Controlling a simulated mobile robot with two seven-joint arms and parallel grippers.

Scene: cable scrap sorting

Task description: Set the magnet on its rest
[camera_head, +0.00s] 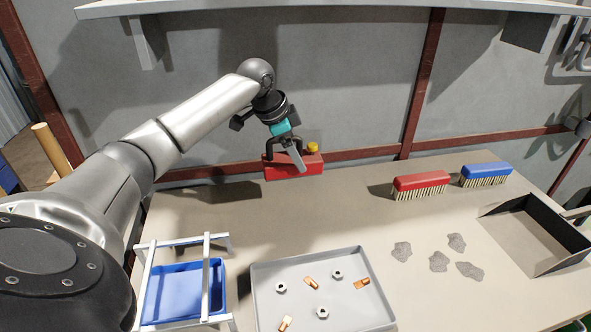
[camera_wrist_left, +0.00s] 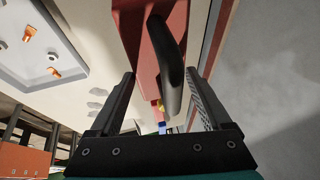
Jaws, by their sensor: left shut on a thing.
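The magnet (camera_head: 292,168) is a red block with a black handle and a yellow knob. It is held in the air above the back of the table, near the wall. My left gripper (camera_head: 295,154) is shut on its handle. In the left wrist view the black handle (camera_wrist_left: 172,75) passes between the two fingers, with the red body (camera_wrist_left: 132,30) beyond it. A pale metal frame (camera_head: 207,275), which looks like the rest, stands at the front left around a blue tray (camera_head: 172,295). The magnet is apart from it, behind and to the right. My right gripper is out of view.
A grey tray (camera_head: 262,305) with several nuts and copper pieces lies at the front middle. A red brush (camera_head: 421,182) and a blue brush (camera_head: 486,171) are at the back right. Several grey lumps (camera_head: 438,261) and a dark-walled pan (camera_head: 540,240) are right. A shelf (camera_head: 330,4) hangs above.

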